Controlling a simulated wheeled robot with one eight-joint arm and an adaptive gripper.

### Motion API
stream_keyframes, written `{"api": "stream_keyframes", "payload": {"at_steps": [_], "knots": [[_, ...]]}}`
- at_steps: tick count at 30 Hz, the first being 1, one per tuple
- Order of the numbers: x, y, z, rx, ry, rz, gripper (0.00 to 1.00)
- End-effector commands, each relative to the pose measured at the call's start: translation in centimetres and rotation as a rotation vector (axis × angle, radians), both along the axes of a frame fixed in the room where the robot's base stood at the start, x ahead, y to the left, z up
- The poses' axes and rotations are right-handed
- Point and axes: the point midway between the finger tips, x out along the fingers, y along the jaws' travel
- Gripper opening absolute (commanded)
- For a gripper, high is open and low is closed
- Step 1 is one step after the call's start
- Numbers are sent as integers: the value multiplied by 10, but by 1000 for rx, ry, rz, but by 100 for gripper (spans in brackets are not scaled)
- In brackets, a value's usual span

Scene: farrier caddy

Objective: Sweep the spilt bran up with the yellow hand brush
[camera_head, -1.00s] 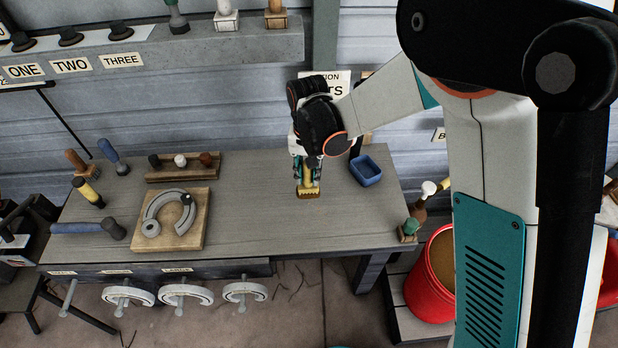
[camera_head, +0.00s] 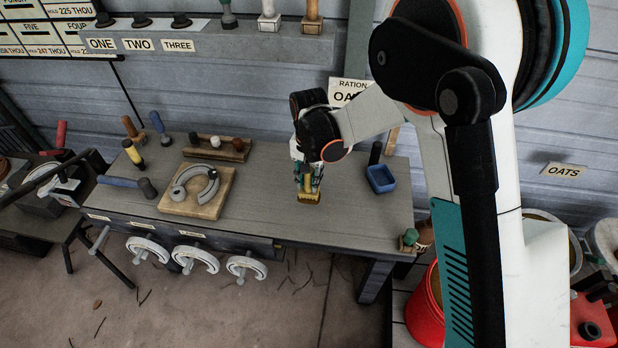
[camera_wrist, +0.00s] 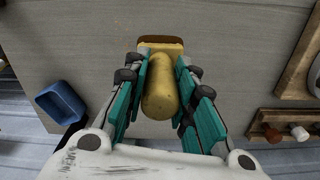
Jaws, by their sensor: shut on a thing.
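The yellow hand brush (camera_head: 310,197) is in my gripper (camera_head: 309,180), over the grey bench top near its right half. In the wrist view my gripper (camera_wrist: 160,90) is shut on the brush's yellow handle (camera_wrist: 160,92), with teal finger pads on both sides. The brush head with its brown strip (camera_wrist: 161,43) points away from the palm. I cannot tell whether the bristles touch the bench. I cannot make out a pile of bran; a few tiny specks near the brush head in the wrist view are too small to identify.
The bench (camera_head: 270,215) is clear around the brush. A horseshoe on a wooden board (camera_head: 196,190) and several tools lie left. A red bucket (camera_head: 425,305) stands off the right end.

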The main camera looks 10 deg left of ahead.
Motion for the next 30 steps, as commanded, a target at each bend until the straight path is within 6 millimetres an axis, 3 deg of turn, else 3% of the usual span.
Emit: {"api": "stream_keyframes", "payload": {"at_steps": [17, 30], "knots": [[0, 0, -52, 0, 0, 1, 0], [-1, 0, -51, 0, 0, 1, 0]]}}
